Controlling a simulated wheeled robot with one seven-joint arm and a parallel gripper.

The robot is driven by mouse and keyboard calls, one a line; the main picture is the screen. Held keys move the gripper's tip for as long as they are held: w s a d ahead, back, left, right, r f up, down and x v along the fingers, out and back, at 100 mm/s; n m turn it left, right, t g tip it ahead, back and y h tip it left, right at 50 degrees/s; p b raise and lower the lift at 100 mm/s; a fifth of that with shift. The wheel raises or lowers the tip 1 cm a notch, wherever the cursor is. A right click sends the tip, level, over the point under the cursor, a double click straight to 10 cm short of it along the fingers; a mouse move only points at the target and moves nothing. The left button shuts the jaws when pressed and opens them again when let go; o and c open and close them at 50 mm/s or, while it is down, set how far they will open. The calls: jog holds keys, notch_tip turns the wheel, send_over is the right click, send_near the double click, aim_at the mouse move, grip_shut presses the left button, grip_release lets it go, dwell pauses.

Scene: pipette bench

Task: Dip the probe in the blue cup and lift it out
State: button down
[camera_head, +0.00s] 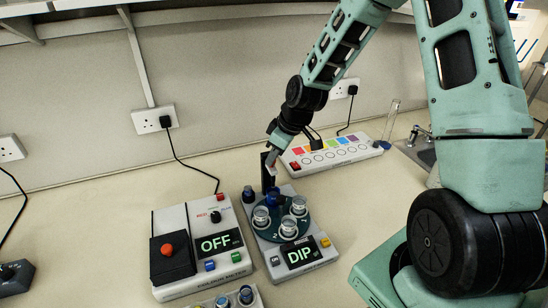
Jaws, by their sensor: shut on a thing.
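My gripper (270,164) is at the end of the arm, just above the back of the DIP unit (262,248). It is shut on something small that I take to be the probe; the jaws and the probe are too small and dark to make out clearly. The unit carries a dark blue round plate with several clear cups, such as one at the front (288,228) and one at the right (299,206). A dark blue piece (272,198) stands at the back of the plate below my gripper. I cannot tell which cup is the blue one.
A unit reading OFF (217,245) with a red button (167,250) stands to the left. A white panel with coloured squares (333,152) lies behind right. A glass cylinder (391,120) stands near the wall.

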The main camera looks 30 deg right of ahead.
jog(key=shift+r, duration=0.15)
jog(key=c, duration=1.5)
grip_release()
jog(key=b+v, duration=0.1)
jog(key=v, duration=1.6)
jog(key=shift+s+d+r, duration=0.1)
jog(key=shift+s+r, duration=0.05)
